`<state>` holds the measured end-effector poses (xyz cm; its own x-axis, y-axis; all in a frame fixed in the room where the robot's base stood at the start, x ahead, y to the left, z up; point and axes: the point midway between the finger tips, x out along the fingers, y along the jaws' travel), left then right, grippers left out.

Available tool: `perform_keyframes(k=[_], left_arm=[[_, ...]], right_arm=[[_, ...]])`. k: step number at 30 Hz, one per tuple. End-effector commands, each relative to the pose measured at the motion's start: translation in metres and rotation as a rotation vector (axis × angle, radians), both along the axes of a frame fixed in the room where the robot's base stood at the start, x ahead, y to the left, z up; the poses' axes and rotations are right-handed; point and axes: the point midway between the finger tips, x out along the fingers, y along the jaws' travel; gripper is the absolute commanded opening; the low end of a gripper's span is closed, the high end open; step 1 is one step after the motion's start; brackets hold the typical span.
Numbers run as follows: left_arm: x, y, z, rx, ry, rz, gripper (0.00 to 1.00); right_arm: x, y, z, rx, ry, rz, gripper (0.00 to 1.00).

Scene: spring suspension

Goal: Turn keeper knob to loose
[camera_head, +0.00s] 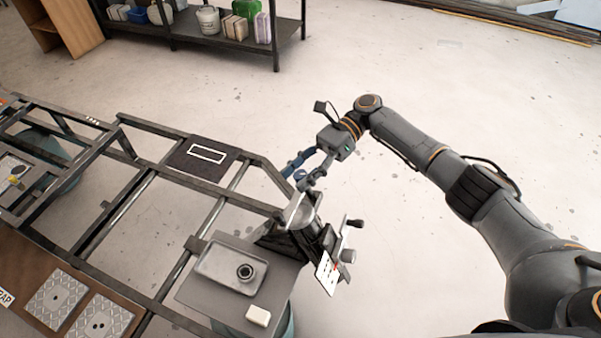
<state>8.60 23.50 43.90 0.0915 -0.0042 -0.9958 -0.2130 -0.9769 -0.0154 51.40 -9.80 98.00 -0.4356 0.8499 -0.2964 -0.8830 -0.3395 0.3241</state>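A dark spring-suspension fixture (308,238) stands at the right end of the metal frame. A pale metal plate (297,209) rises from its top. A crank-like bar with dark knobs (355,223) sticks out at its right side, with another rounded knob (347,256) lower down. I cannot tell which of these is the keeper knob. A white card with small markings (327,273) hangs at its front. My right gripper (301,179) is above and behind the fixture, fingers spread and pointing down-left. Whether it touches the plate top is unclear. My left gripper is out of view.
A grey tray (215,268) holding a dark round part (246,272) lies left of the fixture, with a cream block (258,316) in front. A dark panel with a white rectangle (183,161) sits on the frame (120,207). A shelf (185,27) stands behind. The floor between is clear.

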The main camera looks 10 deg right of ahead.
Motion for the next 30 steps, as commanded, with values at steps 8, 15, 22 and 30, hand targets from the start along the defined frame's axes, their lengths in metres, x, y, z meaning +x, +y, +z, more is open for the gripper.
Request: perform_keyframes(k=[8,15,22,30], left_arm=[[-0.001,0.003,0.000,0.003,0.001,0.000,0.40],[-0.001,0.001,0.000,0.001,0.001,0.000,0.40],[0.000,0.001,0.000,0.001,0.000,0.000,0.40],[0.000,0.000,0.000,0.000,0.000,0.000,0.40]], right_arm=[[0.001,-0.003,-0.001,-0.003,0.001,-0.001,0.52],[0.017,-0.031,0.010,-0.003,0.001,-0.004,0.52],[0.030,-0.055,0.019,-0.002,0.000,-0.002,0.52],[0.033,-0.063,0.022,-0.002,0.001,0.001,0.52]])
